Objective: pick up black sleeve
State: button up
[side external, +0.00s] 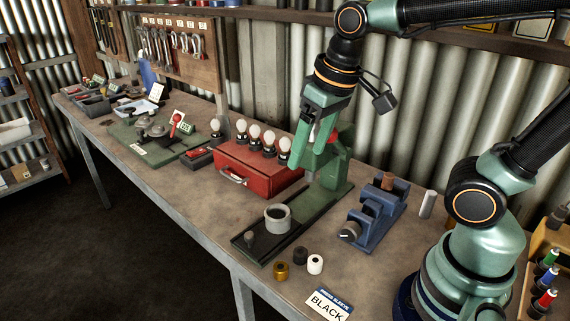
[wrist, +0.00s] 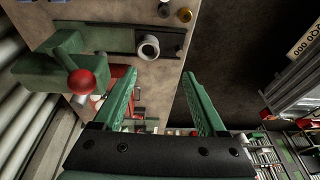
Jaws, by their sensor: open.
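The black sleeve (side external: 300,256) is a short dark cylinder standing on the bench near its front edge. It stands between a gold sleeve (side external: 281,270) and a white sleeve (side external: 315,264). In the wrist view a dark sleeve (wrist: 163,9) shows at the top edge, beside the gold one (wrist: 184,14). My gripper (side external: 311,145) is open and empty, fingers pointing down, high above the bench and behind the sleeves. Its two green fingers (wrist: 158,80) are spread wide in the wrist view.
A green press (side external: 328,165) with a grey ring (side external: 277,218) on its base stands beneath and beside my gripper. A red toolbox (side external: 258,167) with bulbs is to the left. A blue vise (side external: 378,212) is right. A card reading BLACK (side external: 328,304) lies in front.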

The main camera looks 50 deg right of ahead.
jog(key=n+g, duration=0.3)
jog(key=n, duration=0.2)
send_over(301, 251)
notch_tip(301, 251, down, 13)
notch_tip(301, 251, down, 6)
jog(key=shift+w+d+f, duration=0.1)
jog(key=shift+d+f, duration=0.05)
jog(key=shift+f, duration=0.05)
jog(key=shift+a+f, duration=0.2)
jog(key=shift+f, duration=2.4)
grip_shut()
